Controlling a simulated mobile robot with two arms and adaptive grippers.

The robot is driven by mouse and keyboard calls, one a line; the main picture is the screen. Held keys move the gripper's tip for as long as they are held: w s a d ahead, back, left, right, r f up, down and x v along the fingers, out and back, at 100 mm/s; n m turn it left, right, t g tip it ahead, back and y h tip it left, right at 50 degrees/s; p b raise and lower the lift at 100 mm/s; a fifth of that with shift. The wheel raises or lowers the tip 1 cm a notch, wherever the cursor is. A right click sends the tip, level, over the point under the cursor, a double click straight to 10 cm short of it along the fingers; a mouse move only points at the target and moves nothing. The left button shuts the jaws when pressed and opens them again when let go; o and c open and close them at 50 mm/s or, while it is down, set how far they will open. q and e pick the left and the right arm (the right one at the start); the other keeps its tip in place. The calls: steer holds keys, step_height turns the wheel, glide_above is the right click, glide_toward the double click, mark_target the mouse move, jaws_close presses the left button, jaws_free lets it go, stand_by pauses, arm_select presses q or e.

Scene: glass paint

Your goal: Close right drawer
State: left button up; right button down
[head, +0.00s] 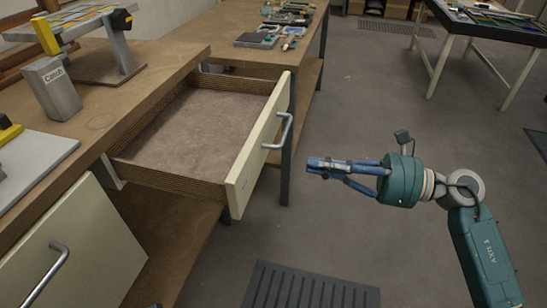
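An open drawer with a cream front (257,150) sticks out from under the wooden workbench (150,62), and its inside looks empty. A metal bar handle (281,133) is on its front. My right gripper (312,167) is to the right of the drawer front, apart from the handle, with its blue fingers pointing left toward it. Its fingers are seen from the side, so their opening is unclear. A second cream drawer front (70,256) with a metal handle (46,277) is at the lower left. My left gripper is not in view.
A grey metal block (50,88) and a stand with yellow clamps (105,58) are on the bench. Small tools (257,40) lie at its far end. A dark floor mat (308,288) lies in front. Another table (490,25) is at the back right. The floor between is clear.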

mark_target(260, 155)
steer(key=x, duration=0.9)
steer(key=shift+a, duration=0.1)
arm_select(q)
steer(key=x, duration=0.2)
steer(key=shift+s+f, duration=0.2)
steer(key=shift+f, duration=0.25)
arm_select(e)
steer(key=shift+w+a, duration=0.1)
